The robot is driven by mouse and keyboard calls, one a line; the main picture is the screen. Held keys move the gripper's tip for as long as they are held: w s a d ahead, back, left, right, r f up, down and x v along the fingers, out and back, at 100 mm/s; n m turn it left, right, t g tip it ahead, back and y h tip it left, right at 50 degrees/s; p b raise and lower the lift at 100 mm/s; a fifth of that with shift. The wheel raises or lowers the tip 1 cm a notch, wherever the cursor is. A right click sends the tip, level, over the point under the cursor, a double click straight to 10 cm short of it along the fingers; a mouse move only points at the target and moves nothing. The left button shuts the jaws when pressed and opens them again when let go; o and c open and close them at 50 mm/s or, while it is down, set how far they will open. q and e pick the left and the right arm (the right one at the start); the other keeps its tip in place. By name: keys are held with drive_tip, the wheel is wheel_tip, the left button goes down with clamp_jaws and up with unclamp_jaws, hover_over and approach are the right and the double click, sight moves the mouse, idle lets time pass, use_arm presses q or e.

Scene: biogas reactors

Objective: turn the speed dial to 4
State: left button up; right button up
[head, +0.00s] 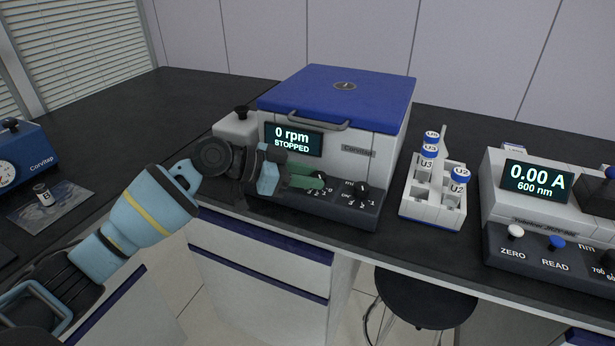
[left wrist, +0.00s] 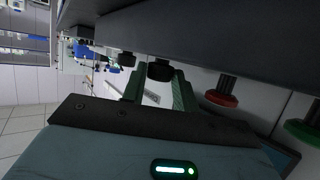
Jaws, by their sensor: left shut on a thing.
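The centrifuge (head: 385,140) has a blue lid and a dark front panel. Its display (head: 293,140) reads 0 rpm, STOPPED. My left gripper (head: 316,178) reaches the panel from the left, with green fingers shut on the speed dial. The dial (left wrist: 160,70) shows as a black knob between the fingertips in the left wrist view. In the head view the fingers hide most of it and its scale, so its setting cannot be read. A second black knob (head: 362,190) is to the right, apart from the fingers. My right gripper is not in view.
A red button (left wrist: 222,98) and a green button (left wrist: 303,131) sit beside the dial in the left wrist view. A white tube rack (head: 433,205) and a photometer (head: 538,225) stand to the right. A blue device (head: 28,150) stands at far left.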

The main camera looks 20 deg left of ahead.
use_arm(q)
drive_tip(key=o, duration=1)
